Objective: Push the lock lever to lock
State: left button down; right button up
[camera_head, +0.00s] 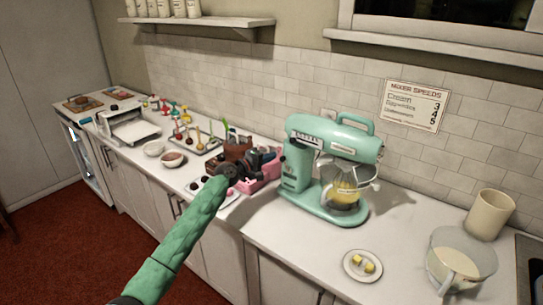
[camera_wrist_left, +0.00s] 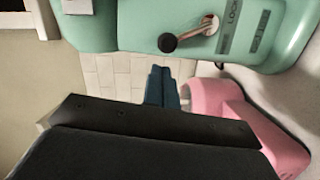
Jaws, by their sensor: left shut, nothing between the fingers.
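The mint-green stand mixer (camera_head: 297,165) stands upright on the white counter, with a bowl under its head. In the left wrist view the mixer's side (camera_wrist_left: 125,25) fills the top. The lock lever (camera_wrist_left: 190,35) is a metal arm with a black knob, beside a dark LOCK label (camera_wrist_left: 233,14). My left gripper (camera_head: 272,158) is left of the mixer, its dark body partly in front of a pink object. In the wrist view its blue fingers (camera_wrist_left: 161,72) are shut and empty, below the knob and apart from it in the picture. My right gripper is not in view.
A pink object (camera_wrist_left: 215,103) lies close to the right of the fingers. A plate with yellow pieces (camera_head: 348,268), a glass bowl (camera_head: 462,285) and a cream canister (camera_head: 490,214) stand to the right.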

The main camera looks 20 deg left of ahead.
pick_arm(q)
jog(key=shift+s+d+f, duration=0.1)
jog(key=shift+s+d, duration=0.05)
jog(key=shift+d, duration=0.3)
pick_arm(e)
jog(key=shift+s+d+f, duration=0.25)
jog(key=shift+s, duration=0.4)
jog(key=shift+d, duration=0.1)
pick_arm(q)
jog(key=shift+d+r+m, duration=0.2)
jog(key=shift+r+m, duration=0.05)
jog(key=shift+m, duration=0.15)
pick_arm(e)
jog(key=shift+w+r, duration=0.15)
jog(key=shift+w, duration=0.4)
